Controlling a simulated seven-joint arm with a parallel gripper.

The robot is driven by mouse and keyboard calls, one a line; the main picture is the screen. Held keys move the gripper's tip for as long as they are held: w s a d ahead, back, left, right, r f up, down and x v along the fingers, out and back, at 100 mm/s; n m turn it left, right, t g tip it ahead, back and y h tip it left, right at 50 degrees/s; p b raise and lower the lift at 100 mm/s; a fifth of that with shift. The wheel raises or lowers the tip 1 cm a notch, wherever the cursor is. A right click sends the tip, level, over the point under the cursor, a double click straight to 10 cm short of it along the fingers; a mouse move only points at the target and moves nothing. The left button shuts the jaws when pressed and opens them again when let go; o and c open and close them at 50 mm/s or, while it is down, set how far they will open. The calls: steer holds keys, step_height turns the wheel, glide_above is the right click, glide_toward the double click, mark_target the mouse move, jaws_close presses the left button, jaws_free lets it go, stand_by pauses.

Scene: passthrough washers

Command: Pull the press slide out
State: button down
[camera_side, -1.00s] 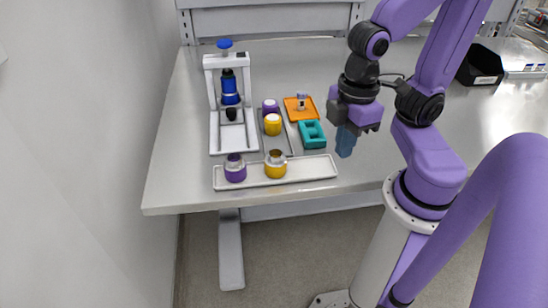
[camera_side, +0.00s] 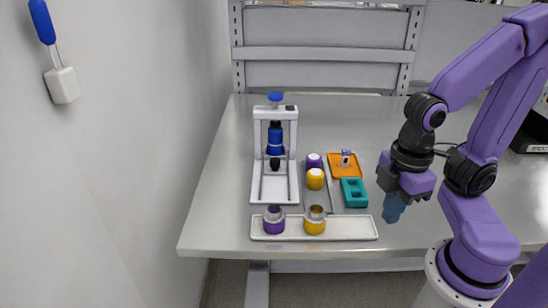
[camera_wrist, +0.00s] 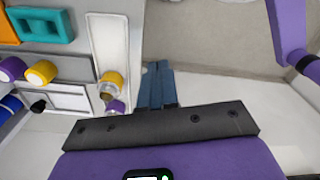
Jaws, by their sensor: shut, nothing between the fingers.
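The press is a white upright frame (camera_side: 258,150) with a blue plunger (camera_side: 275,138) and a blue top knob, at the left of the table. Its slide has a black knob (camera_side: 275,163) at the front, low under the plunger, above a pale base with two rails. In the wrist view the black knob (camera_wrist: 38,106) shows at the left edge, with only part of the press in view. My gripper (camera_side: 392,214) is shut and empty, pointing down, well to the right of the press. Its blue-grey fingers also show together in the wrist view (camera_wrist: 158,85).
A long white tray (camera_side: 350,229) at the front holds a purple cup (camera_side: 274,220) and a yellow cup (camera_side: 315,220). Purple and yellow capped jars (camera_side: 315,179), an orange tray (camera_side: 337,167) and a teal block (camera_side: 354,193) stand between press and gripper. A wall is at left.

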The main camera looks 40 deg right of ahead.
steer(key=c, duration=1.8)
jaws_free()
steer(key=o, duration=0.5)
steer(key=shift+c, duration=0.2)
steer(key=o, duration=0.5)
steer(key=shift+w+a+r, duration=0.2)
steer(key=shift+w+a, duration=0.1)
steer(key=shift+w, duration=0.15)
steer(key=shift+o, duration=0.3)
steer(key=w+a+r+m, duration=0.2)
steer(key=w+a+m, duration=0.1)
steer(key=w, duration=0.4)
steer(key=shift+w+r, duration=0.25)
steer(key=shift+r, duration=0.05)
step_height(320, 180, up, 4)
steer(key=m, duration=1)
glide_above(275, 160)
step_height(275, 160, down, 17)
steer(key=shift+f, duration=0.1)
